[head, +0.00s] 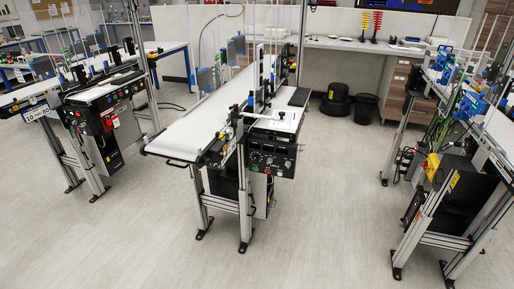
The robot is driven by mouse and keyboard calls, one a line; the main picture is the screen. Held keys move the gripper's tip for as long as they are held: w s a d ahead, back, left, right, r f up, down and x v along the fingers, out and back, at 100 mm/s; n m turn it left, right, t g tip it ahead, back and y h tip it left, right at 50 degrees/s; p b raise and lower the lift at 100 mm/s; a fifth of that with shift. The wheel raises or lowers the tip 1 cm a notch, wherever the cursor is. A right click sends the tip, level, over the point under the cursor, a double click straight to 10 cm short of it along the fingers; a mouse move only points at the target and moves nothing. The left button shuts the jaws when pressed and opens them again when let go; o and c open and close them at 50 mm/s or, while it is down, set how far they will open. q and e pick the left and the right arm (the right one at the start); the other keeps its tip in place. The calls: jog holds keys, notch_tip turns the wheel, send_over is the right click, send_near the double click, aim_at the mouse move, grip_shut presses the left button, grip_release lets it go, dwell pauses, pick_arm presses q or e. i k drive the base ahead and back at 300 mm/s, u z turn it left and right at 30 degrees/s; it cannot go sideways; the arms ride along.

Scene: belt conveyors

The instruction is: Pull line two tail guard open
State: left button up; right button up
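Three belt conveyor lines stand ahead of me in the head view: one at the left (98,84), one in the middle (205,125) and one at the right (450,130). The middle one has a white belt whose near end (172,152) points toward the lower left. A black control box (270,157) with knobs hangs under its right side. I cannot tell which line is line two, nor pick out its tail guard or whether it is open. Neither of my grippers is in view.
Grey floor (140,245) is open in front of and between the conveyors. Metal legs with black feet (244,247) stand out on it. A black bin (365,106) and stacked tyres (336,98) stand under the back bench (360,44).

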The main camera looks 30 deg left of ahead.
aim_at(217, 152)
jog(key=u, duration=0.2)
jog(key=i, duration=0.85)
jog(key=u, duration=0.65)
